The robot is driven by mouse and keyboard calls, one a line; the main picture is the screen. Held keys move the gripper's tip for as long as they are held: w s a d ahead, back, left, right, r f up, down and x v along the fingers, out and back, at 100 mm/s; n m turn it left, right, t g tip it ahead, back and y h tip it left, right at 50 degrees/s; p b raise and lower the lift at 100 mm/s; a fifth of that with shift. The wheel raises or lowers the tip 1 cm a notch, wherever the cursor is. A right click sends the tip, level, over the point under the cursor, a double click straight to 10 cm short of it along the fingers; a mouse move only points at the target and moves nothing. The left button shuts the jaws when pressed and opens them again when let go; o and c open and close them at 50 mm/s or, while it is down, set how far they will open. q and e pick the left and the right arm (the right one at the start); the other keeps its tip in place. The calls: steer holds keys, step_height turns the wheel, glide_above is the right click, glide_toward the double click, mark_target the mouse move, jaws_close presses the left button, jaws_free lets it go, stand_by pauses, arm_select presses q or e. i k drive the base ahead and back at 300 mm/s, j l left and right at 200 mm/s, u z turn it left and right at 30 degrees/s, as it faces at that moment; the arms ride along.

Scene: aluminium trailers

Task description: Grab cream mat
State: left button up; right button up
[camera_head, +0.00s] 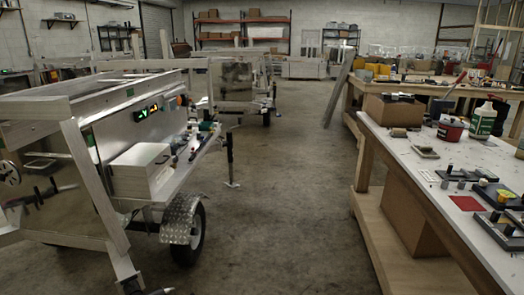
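A small pale, cream-looking flat piece (430,175) lies on the white top of the long workbench (400,155) at the right. It is small here, and I cannot tell for sure that it is the cream mat. A red mat (467,203) lies nearer on the same bench. I make out neither of my grippers in the head view.
Dark trays with small parts (497,232), a red tub (451,129), a green-and-white jug (482,120) and a cardboard box (394,110) stand on the bench. An aluminium trailer (150,130) fills the left. Bare concrete floor (285,200) lies between.

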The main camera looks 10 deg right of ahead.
mark_target(424, 152)
steer(key=i+l+z, duration=0.1)
steer(key=i+z, duration=0.3)
steer(key=i, duration=0.2)
steer(key=i+j+z, duration=0.1)
steer(key=i+z, duration=0.3)
steer(key=i, duration=0.15)
